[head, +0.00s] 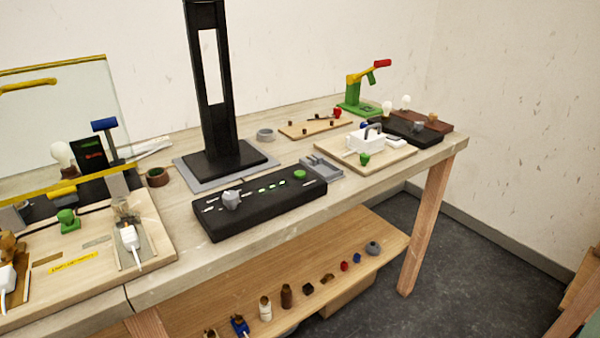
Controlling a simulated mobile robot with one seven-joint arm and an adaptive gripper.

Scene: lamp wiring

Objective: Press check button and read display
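A long black box (262,216) lies near the front edge of the workbench. A green round button (300,174) sits on its top toward the right end. My gripper is not in view, and nothing touches the green button.
A tall black stand (208,110) rises behind the box. A clear pane (60,105) and a wired board (155,225) are at the left. A board with a white block (366,142) and a green-yellow clamp (362,90) are at the right. The lower shelf (215,300) holds several small parts.

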